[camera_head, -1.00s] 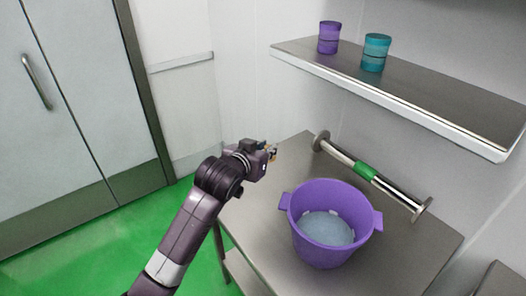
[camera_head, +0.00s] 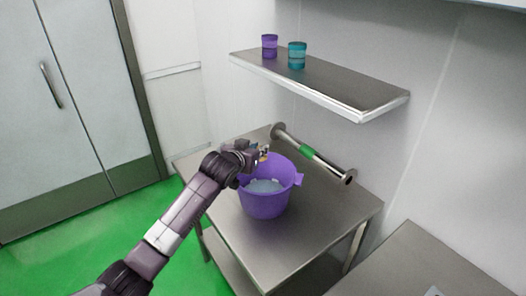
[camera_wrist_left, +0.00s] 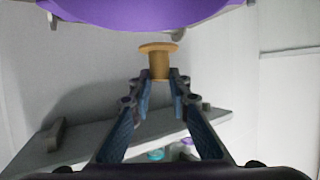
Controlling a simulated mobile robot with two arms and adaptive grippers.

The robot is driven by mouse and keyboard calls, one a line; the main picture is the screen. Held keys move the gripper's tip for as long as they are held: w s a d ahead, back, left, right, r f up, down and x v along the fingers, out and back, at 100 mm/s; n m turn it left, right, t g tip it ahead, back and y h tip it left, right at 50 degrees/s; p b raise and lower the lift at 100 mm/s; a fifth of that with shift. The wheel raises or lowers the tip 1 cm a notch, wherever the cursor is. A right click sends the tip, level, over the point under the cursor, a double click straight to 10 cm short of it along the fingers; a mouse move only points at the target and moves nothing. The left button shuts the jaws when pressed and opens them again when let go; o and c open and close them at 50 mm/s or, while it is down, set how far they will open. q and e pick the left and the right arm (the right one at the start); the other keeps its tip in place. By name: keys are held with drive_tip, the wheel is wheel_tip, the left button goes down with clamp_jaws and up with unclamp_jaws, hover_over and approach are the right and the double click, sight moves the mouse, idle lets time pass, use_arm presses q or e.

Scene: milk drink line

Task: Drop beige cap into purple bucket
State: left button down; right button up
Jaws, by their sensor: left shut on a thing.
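The beige cap (camera_wrist_left: 158,58) is a small spool-like piece between the fingertips of my left gripper (camera_wrist_left: 159,84) in the left wrist view. My left gripper is shut on it. In the head view the left gripper (camera_head: 262,156) is over the far left rim of the purple bucket (camera_head: 266,204). The cap is too small to make out clearly there. The bucket stands upright on the steel table and has a pale bluish-white bottom inside. Its purple side (camera_wrist_left: 150,12) also fills the top of the left wrist view. My right gripper is in neither view.
The steel table (camera_head: 330,211) has free room right of the bucket. A metal bar with a green band (camera_head: 306,152) runs behind it. A wall shelf (camera_head: 345,88) holds a purple cup (camera_head: 269,46) and a teal cup (camera_head: 297,55). Another steel table (camera_head: 405,262) stands at lower right.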

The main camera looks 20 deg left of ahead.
use_arm(q)
drive_tip(key=shift+f, duration=0.1)
drive_tip(key=shift+w+a+f, duration=0.1)
drive_tip(key=shift+a+f, duration=0.05)
drive_tip(key=shift+f, duration=0.1)
drive_tip(key=b, duration=0.1)
drive_tip(key=f, duration=0.1)
drive_tip(key=f+b, duration=0.1)
drive_tip(key=shift+w+a+f+b, duration=0.2)
drive_tip(key=shift+a+f+b, duration=0.05)
drive_tip(key=shift+b, duration=0.1)
wheel_tip(320, 180, down, 3)
drive_tip(key=b, duration=0.3)
drive_tip(key=shift+s+d+f+b, duration=0.1)
drive_tip(key=shift+b, duration=0.2)
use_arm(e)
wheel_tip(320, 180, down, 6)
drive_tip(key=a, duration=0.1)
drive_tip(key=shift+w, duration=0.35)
